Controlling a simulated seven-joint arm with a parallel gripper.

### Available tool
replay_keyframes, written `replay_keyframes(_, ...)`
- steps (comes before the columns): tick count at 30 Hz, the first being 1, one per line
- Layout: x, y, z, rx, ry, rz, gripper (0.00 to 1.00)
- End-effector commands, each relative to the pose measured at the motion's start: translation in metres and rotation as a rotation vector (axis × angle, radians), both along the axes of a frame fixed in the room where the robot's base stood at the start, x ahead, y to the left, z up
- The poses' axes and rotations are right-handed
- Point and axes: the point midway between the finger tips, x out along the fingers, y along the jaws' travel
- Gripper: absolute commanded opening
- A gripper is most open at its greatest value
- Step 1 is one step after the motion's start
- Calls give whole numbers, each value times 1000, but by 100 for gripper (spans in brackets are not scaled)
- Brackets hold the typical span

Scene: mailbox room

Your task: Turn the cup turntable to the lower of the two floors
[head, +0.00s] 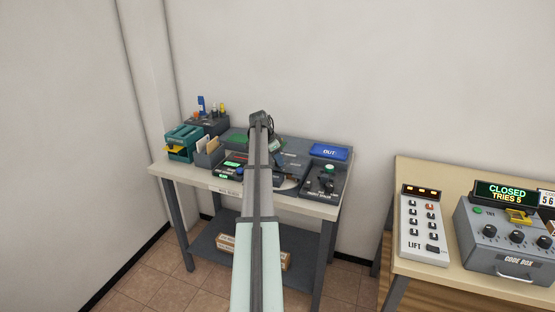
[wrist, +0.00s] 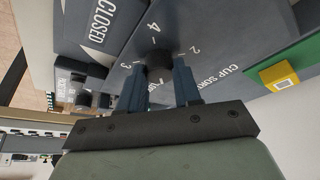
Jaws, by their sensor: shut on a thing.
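In the wrist view, my gripper (wrist: 160,82) is shut on a small dark round knob (wrist: 160,62), with one dark blue finger on each side. The knob sits on a dark grey panel (wrist: 225,45) lettered "CUP SOR…", the rest being cut off. White numbers 4, 2 and 3 show around the knob, and a mark between the fingers is partly hidden. I cannot tell which number the knob points to. A pale curved edge (head: 290,184) shows right of the arm.
A teal device (head: 182,143), a card holder (head: 208,155) and a blue "OUT" tray (head: 329,152) stand on the bench. At the right are a lift panel (head: 424,230) and a code box (head: 508,240) displaying "CLOSED TRIES 5".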

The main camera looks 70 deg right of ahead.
Motion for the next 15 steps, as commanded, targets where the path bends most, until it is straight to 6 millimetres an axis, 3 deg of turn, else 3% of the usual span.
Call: replay_keyframes(15,-2,2,0,-1,-1,163,0)
